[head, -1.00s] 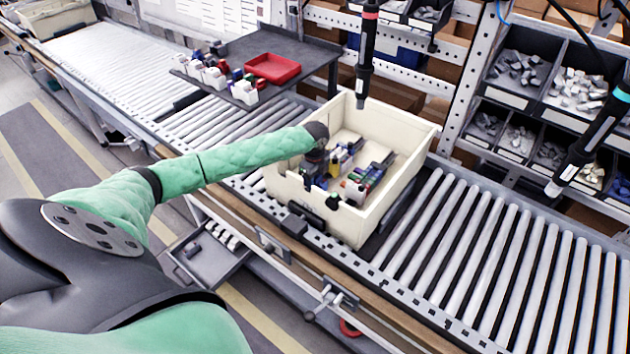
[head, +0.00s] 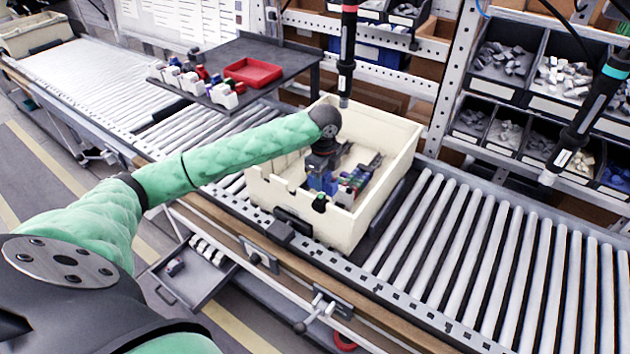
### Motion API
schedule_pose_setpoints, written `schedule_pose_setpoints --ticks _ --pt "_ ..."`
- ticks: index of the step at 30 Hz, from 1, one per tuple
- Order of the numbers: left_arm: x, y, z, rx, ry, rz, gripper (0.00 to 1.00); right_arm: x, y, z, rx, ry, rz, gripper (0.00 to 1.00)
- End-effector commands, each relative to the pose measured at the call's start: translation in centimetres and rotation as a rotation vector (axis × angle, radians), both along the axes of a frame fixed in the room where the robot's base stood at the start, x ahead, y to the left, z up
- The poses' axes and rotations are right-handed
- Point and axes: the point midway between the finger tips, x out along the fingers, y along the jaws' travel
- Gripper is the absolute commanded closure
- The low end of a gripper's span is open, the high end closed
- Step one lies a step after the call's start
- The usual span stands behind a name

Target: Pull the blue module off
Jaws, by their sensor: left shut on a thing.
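My left gripper (head: 322,165) reaches down into the cream bin (head: 345,226) on the roller conveyor, near the bin's left side. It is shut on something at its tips. A blue module (head: 326,184) shows right below the gripper, partly hidden by the gripper and the bin's front wall. The fingertips are too small and dark to show the exact grip. More coloured parts (head: 353,180), green, red and blue, sit just right of the gripper in the bin. My right gripper is not in view.
A dark shelf (head: 268,50) with a red tray (head: 248,72) and several small modules stands behind the bin. A hanging tool (head: 346,60) is close behind my left wrist; another (head: 582,120) hangs at the right. The rollers (head: 500,250) right of the bin are clear.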

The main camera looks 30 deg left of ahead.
Motion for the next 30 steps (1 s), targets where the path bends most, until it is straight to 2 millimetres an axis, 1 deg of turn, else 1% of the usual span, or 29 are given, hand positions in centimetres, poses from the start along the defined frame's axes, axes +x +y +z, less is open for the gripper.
schedule_pose_setpoints --ticks 6,22,25,30 --pt "-0.2 -0.6 1.7 -0.001 -0.002 0.000 1.00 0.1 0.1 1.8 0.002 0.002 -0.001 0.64" --pt "-0.2 -0.6 6.0 0.000 -0.002 0.000 1.00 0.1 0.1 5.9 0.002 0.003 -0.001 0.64" --pt "-0.2 -0.6 6.5 0.000 -0.002 0.000 1.00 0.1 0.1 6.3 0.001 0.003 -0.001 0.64" --pt "-0.2 -0.6 6.4 -0.001 -0.001 0.000 1.00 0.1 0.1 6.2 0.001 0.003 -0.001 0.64"
